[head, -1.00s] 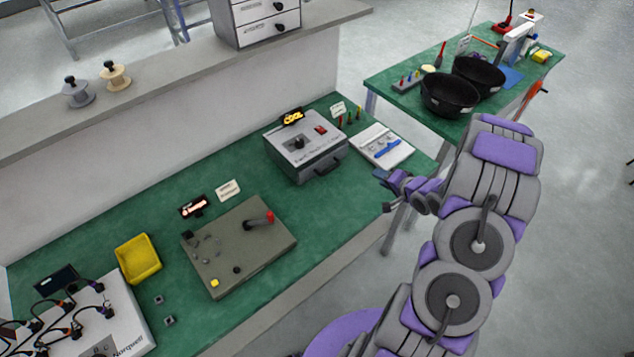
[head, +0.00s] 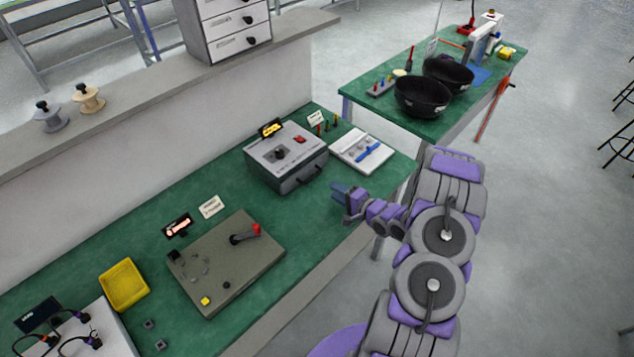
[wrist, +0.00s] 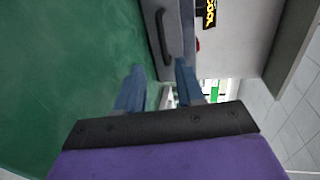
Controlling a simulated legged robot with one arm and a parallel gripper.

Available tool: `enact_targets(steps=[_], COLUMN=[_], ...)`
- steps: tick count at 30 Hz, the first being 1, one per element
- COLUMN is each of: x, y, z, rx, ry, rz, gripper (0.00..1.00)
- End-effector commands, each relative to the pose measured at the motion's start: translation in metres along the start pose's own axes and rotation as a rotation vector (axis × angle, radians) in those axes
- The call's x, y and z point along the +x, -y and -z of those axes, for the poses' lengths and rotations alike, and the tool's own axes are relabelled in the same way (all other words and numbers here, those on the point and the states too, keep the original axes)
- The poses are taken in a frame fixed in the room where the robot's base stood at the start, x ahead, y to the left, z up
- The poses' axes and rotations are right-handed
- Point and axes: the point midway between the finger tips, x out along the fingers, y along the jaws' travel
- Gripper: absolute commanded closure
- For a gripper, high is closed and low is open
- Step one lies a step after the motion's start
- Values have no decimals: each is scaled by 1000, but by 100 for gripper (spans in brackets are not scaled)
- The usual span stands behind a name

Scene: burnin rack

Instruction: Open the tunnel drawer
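The tunnel box (head: 272,155) is a grey metal box with a dark knob, a red switch and a yellow-lit sign on top. Its drawer front (head: 291,184) faces the bench's near edge and looks shut. A dark bar handle (head: 311,175) sits on that front; it also shows in the wrist view (wrist: 175,45). My gripper (head: 337,192) is in front of the box, right of and slightly below the handle in the head view. In the wrist view its two blue fingers (wrist: 159,66) are apart, with nothing between them. They point toward the handle and do not appear to touch it.
A white tray with a blue item (head: 365,150) lies right of the box. A grey-green panel with a red-tipped lever (head: 235,275) and a yellow bin (head: 124,285) stand to the left. Green bench surface (head: 305,225) is clear in front of the box.

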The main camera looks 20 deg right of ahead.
Motion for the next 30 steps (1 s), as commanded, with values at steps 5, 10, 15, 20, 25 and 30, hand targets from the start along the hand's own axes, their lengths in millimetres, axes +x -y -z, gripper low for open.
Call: enact_targets(steps=[5,10,15,20,25,30], x=[37,66,88,98,102,101], y=[0,-2,-2,0,1,1], z=[-4,1,5,3,-1,0], rx=[-8,0,2,2,-1,0], ry=[6,5,3,2,2,2], rz=[2,3,4,2,1,1], gripper=[63,63,63,63,63,64])
